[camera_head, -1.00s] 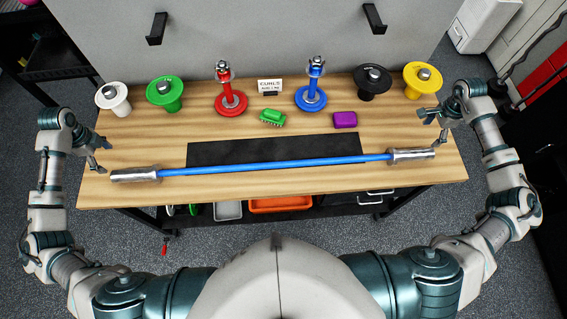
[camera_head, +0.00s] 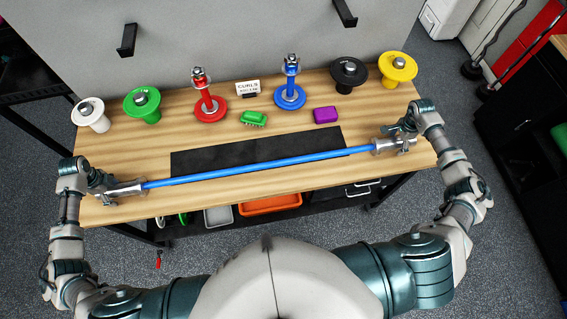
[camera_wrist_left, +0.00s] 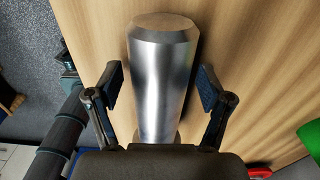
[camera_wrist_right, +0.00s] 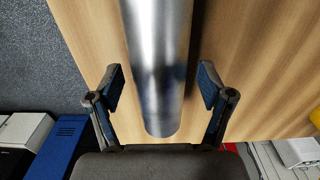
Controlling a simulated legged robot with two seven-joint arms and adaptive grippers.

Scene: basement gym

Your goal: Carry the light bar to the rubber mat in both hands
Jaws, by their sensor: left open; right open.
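The light bar has a blue shaft (camera_head: 260,167) and silver sleeves at both ends. It lies slightly slanted along the front of the bench, across part of the black rubber mat (camera_head: 215,158). My left gripper (camera_head: 108,188) is at the left sleeve. In the left wrist view the silver sleeve (camera_wrist_left: 163,80) lies between its open fingers with gaps on both sides. My right gripper (camera_head: 402,137) is at the right sleeve. In the right wrist view that sleeve (camera_wrist_right: 157,70) lies between its open fingers, also with gaps.
A green brush (camera_head: 253,119), purple block (camera_head: 325,115) and sign (camera_head: 242,88) sit between.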

